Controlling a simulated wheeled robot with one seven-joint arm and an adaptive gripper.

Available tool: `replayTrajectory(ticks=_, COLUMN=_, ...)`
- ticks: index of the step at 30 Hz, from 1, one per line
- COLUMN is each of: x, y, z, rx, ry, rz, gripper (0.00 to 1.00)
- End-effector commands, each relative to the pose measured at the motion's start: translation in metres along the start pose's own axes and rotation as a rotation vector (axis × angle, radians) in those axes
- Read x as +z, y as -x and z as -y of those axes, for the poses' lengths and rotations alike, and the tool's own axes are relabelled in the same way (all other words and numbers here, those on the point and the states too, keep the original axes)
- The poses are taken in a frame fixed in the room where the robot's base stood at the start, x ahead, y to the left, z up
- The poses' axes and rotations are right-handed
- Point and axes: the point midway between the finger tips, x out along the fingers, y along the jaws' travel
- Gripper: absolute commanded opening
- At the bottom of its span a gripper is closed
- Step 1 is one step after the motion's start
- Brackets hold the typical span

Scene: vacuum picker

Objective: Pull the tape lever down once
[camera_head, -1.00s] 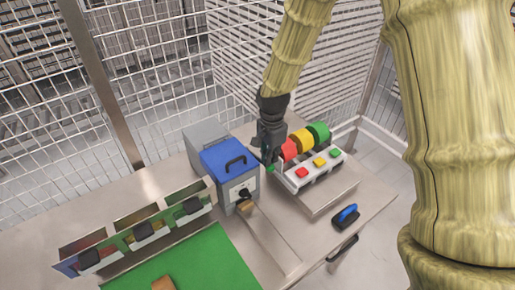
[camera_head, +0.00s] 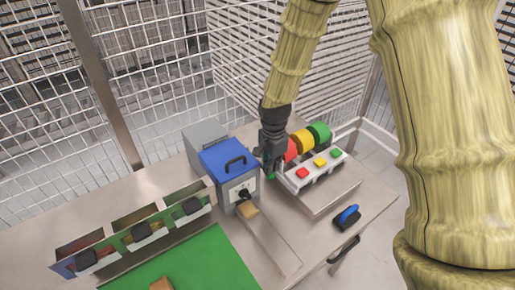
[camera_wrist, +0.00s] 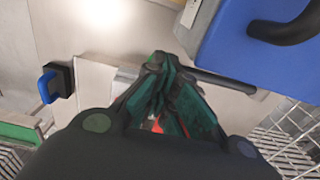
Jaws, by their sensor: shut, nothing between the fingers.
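The blue-topped machine (camera_head: 225,158) stands at the middle of the table, with a black handle on its lid and a light front panel. It also shows at the upper right of the wrist view (camera_wrist: 235,40). A dark rod (camera_wrist: 228,82) sticks out beside it in the wrist view and looks like the lever; its near end is behind my fingers. My gripper (camera_head: 271,172) is shut and empty, pointing down just right of the machine. In the wrist view its green-padded fingertips (camera_wrist: 160,62) are at the rod's near end; I cannot tell whether they touch.
Red, yellow and green tape rolls (camera_head: 303,140) and a white button panel (camera_head: 313,170) stand close right of my gripper. Bins (camera_head: 140,232), a green mat (camera_head: 205,262) and a blue-handled tool (camera_head: 347,215) are nearer.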

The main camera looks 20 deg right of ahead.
Motion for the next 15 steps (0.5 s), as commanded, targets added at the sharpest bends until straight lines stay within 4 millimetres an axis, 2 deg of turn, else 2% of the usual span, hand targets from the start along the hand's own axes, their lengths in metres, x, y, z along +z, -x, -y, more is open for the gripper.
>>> replayTrajectory(ticks=15, x=-0.001, y=-0.03, z=-0.003, rx=0.001, ry=0.001, rz=0.0, gripper=0.0)
